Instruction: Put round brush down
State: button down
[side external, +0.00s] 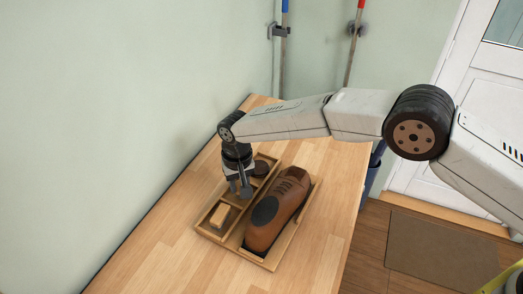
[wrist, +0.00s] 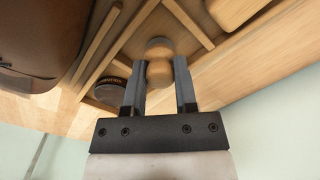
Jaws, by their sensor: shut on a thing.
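The round brush (wrist: 158,72) shows in the wrist view as a small wooden knob between my two fingers. My gripper (wrist: 159,88) is shut on it. In the side view my gripper (side external: 243,189) points down over the middle part of a wooden tray (side external: 202,229), and the brush is mostly hidden by the fingers. Below the knob in the wrist view lies a compartment with thin wooden dividers (wrist: 188,22). I cannot tell whether the brush touches the tray floor.
A brown shoe (side external: 283,208) lies along the tray's right side. A wooden block-shaped brush (side external: 222,213) sits in the near compartment. A dark round tin (side external: 260,168) sits in the far compartment, also in the wrist view (wrist: 109,92). The table (side external: 160,245) is clear at front left.

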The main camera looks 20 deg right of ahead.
aim_at(240, 183)
jog(key=shift+f, duration=0.1)
jog(key=shift+c, duration=2)
grip_release()
notch_tip(240, 183, up, 12)
